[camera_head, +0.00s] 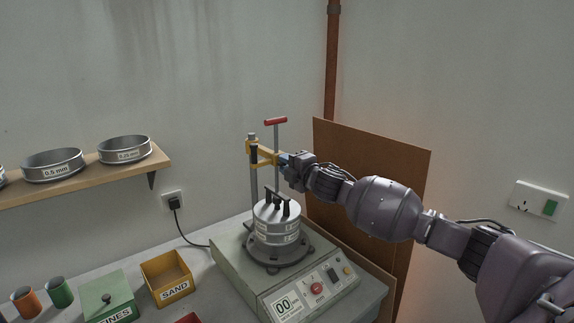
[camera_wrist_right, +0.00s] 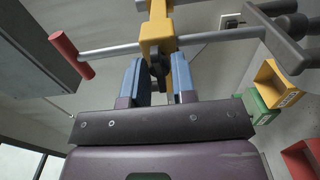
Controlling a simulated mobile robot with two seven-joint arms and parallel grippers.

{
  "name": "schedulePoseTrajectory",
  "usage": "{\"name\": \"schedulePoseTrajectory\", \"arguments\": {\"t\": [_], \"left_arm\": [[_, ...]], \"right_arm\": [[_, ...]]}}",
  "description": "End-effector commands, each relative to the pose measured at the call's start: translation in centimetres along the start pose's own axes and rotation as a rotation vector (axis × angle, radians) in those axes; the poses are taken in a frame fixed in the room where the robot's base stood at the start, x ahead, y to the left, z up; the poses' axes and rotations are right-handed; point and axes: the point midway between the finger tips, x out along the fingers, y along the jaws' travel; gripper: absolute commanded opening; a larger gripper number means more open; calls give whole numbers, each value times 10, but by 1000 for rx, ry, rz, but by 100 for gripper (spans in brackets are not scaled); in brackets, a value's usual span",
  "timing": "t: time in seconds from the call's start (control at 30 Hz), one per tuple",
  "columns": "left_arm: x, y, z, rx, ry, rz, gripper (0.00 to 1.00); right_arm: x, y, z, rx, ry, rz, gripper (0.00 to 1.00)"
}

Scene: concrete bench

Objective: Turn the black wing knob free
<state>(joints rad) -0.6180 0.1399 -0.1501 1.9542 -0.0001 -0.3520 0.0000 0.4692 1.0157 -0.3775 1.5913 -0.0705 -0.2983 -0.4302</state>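The black wing knob (camera_wrist_right: 158,70) sits on the yellow clamp (camera_wrist_right: 157,35) and shows between my right gripper's blue fingers in the wrist view. In the head view the yellow clamp (camera_head: 265,157) holds a grey rod with a red handle (camera_head: 276,121) beside an upright post. My right gripper (camera_head: 284,160) reaches the clamp from the right. Its fingers (camera_wrist_right: 159,80) stand apart, one on each side of the knob, with a narrow gap visible; contact is hard to judge. My left gripper is out of view.
Below the clamp, a sieve stack (camera_head: 277,230) with black uprights stands on a grey-green shaker (camera_head: 245,262) with a control panel. A sand box (camera_head: 166,278) and green box (camera_head: 107,297) stand left. A brown board (camera_head: 395,165) leans behind my arm. A shelf (camera_head: 90,180) carries sieves.

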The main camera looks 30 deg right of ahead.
Motion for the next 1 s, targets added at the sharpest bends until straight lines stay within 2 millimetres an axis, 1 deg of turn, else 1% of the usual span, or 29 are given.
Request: {"name": "schedulePoseTrajectory", "arguments": {"t": [0.03, 0.1, 0.13, 0.4, 0.53, 0.67, 1.0], "left_arm": [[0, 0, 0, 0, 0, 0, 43], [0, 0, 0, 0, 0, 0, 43], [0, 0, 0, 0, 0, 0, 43], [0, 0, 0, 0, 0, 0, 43], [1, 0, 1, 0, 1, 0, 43], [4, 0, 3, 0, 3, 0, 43], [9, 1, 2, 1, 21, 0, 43]], "right_arm": [[0, 0, 0, 0, 0, -1, 33], [0, 0, 0, 0, 0, 0, 44], [0, 0, 0, 0, 0, 0, 46], [-1, 0, 0, 1, 0, 0, 46], [-8, -1, 1, 0, 0, -1, 46], [-24, -2, 1, -1, -1, -1, 46], [-77, -2, 0, -1, 0, -2, 46]]}}
